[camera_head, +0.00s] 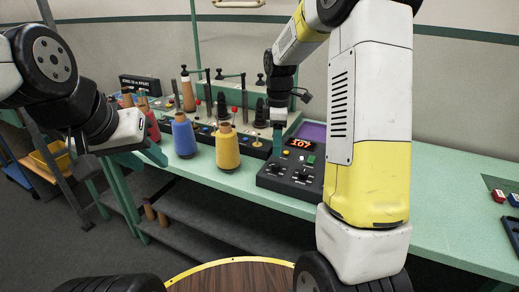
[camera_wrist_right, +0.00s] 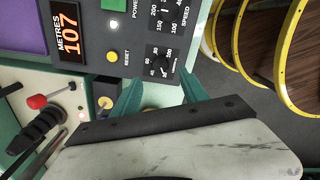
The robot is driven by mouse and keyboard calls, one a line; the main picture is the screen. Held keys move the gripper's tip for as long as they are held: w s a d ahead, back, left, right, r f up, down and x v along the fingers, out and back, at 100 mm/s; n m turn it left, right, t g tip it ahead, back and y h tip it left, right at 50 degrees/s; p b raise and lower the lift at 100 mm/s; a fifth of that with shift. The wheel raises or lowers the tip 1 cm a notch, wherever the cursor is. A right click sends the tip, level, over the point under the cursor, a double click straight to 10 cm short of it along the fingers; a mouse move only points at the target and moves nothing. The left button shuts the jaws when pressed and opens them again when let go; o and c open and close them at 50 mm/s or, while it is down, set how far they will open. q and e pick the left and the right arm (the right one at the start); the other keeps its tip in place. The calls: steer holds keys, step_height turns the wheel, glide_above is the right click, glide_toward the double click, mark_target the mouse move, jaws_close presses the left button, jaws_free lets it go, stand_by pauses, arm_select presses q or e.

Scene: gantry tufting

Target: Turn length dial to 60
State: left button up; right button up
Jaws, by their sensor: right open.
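The dark control box (camera_head: 262,179) stands on the green bench, its red display reading 107. The length dial (camera_head: 275,169) is the left of its two lower knobs. In the right wrist view the same dial (camera_wrist_right: 160,65) shows 40, 60 and 80 marks; its pointer is too small to read. My right gripper (camera_head: 277,142) hangs over the left part of the box. In the wrist view its teal fingers (camera_wrist_right: 160,92) are spread apart, with the dial just beyond the gap, and nothing is held. My left gripper (camera_head: 122,160) is open and empty, left of the blue cone.
The speed dial (camera_wrist_right: 168,16), yellow reset button (camera_wrist_right: 112,54) and green power button (camera_wrist_right: 111,5) are close by on the panel. Blue (camera_head: 184,138) and yellow (camera_head: 227,150) thread cones stand left of the box.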

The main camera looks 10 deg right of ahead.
mark_target(276, 164)
step_height(276, 164, down, 7)
steer(key=shift+f, duration=0.2)
stand_by(0.3)
jaws_close()
